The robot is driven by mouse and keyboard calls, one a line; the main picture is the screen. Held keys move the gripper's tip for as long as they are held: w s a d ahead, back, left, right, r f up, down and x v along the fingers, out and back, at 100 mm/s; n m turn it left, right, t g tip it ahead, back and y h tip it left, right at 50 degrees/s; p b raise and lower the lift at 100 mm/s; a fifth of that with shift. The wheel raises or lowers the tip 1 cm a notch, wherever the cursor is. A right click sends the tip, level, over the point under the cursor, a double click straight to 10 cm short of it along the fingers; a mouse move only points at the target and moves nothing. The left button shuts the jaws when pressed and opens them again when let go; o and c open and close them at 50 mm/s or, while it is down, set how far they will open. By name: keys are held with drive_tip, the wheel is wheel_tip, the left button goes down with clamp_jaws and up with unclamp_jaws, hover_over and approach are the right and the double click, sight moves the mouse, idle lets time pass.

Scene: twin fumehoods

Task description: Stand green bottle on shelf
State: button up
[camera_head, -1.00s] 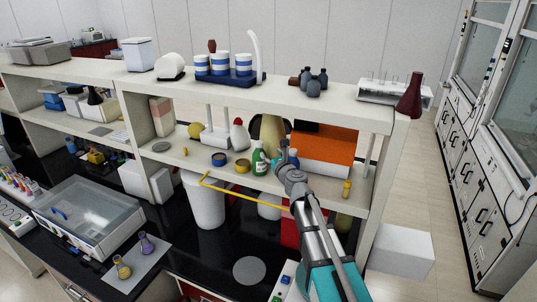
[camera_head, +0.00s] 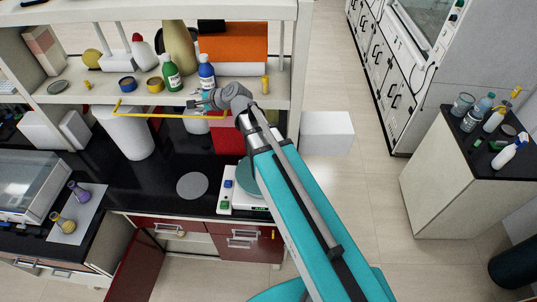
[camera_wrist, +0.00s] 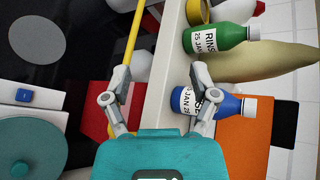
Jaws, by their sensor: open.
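The green bottle (camera_head: 172,76) with a white cap and white label stands upright on the middle shelf (camera_head: 215,95). It stands just left of a similar blue bottle (camera_head: 206,74). My gripper (camera_head: 194,103) is at the shelf's front edge, apart from the green bottle. In the wrist view the gripper (camera_wrist: 160,75) is open, with nothing between its fingers. There the green bottle (camera_wrist: 222,38) lies beyond and right of the fingers. The blue bottle (camera_wrist: 228,107) is partly hidden behind the right finger.
A tall tan vessel (camera_head: 180,45) and an orange box (camera_head: 240,45) stand behind the bottles. Blue and yellow tape rolls (camera_head: 155,85) sit to the left. A yellow bar (camera_head: 150,115) runs before the shelf. A balance (camera_head: 232,203) stands on the black bench below.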

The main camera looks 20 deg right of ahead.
drive_tip(key=s+d+f+n+g+h, duration=0.4)
drive_tip(key=s+d+f+n, duration=0.1)
drive_tip(key=s+d, duration=0.4)
drive_tip(key=s+d+f+n+g+h, duration=0.4)
drive_tip(key=s+d+n, duration=0.4)
drive_tip(key=s+d, duration=0.2)
drive_tip(key=shift+s+f+g+h, duration=0.4)
drive_tip(key=shift+s+f+h, duration=0.15)
drive_tip(key=shift+f, duration=0.1)
drive_tip(key=shift+f, duration=0.15)
